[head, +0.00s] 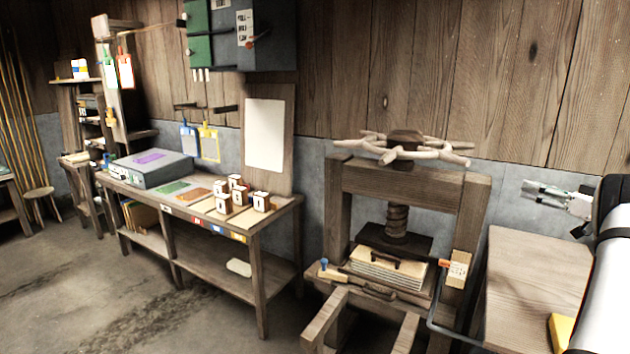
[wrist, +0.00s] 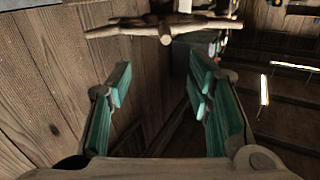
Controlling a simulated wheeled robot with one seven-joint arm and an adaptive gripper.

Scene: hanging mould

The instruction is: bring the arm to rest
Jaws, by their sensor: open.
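My gripper (head: 562,197) shows at the right of the head view, raised above the wooden surface beside the press, with the wall behind it. In the wrist view my gripper (wrist: 157,95) has its two green-padded fingers spread apart, with nothing between them. My white arm enters from the right edge of the head view and partly hides that wooden surface.
A wooden screw press (head: 408,185) with a branch-like handle stands at centre right; the handle also shows in the wrist view (wrist: 165,27). A long workbench (head: 258,228) with small blocks and a grey box (head: 152,168) stands left. Floor (head: 90,290) is clear at front left.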

